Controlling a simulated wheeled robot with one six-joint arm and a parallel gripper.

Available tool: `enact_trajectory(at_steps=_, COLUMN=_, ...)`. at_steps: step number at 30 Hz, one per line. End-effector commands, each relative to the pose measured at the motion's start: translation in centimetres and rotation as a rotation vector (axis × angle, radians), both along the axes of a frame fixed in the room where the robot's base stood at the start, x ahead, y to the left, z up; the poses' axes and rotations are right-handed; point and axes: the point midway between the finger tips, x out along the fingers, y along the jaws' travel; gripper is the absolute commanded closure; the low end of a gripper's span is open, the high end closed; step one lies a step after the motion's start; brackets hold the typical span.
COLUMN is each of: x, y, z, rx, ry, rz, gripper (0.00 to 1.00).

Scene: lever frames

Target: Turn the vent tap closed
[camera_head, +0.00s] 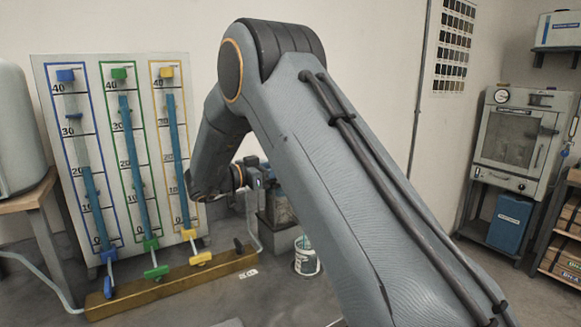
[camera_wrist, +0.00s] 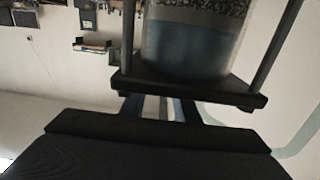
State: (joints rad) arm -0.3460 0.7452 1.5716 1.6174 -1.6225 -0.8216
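No tap is readably marked as the vent. A brass manifold (camera_head: 170,290) runs along the foot of the gauge board. It carries a blue tap handle (camera_head: 107,275), a green tap handle (camera_head: 155,272) and a yellow tap handle (camera_head: 200,259). A small dark handle (camera_head: 238,246) stands tilted at its right end. My gripper (camera_wrist: 158,108) is at the wrist view's lower middle, in front of a clear vessel of blue liquid (camera_wrist: 190,48) on a black plate. Whether it touches anything is unclear. In the head view my arm largely hides the gripper.
The gauge board (camera_head: 180,62) with three tubes stands behind the manifold. A grey oven cabinet (camera_head: 515,140) and shelving are at the right. A wooden table (camera_head: 30,200) is at the left.

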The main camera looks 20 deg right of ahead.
Motion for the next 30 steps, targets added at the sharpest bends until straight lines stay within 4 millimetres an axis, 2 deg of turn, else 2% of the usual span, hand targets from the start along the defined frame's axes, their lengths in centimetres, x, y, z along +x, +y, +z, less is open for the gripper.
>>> enact_trajectory(at_steps=5, x=-0.3, y=1.4, z=-0.1, rx=-0.001, ry=0.000, rz=0.003, gripper=0.72)
enact_trajectory(at_steps=12, x=-1.3, y=5.1, z=-0.2, rx=0.000, ry=-0.001, rz=0.003, gripper=0.72)
enact_trajectory(at_steps=16, x=-1.8, y=6.6, z=-0.1, rx=-0.001, ry=0.000, rz=0.000, gripper=0.72)
enact_trajectory(at_steps=21, x=-2.0, y=7.4, z=0.0, rx=0.000, ry=0.000, rz=-0.001, gripper=0.72)
enact_trajectory(at_steps=30, x=-2.1, y=7.4, z=0.1, rx=0.000, ry=0.000, rz=-0.001, gripper=0.72)
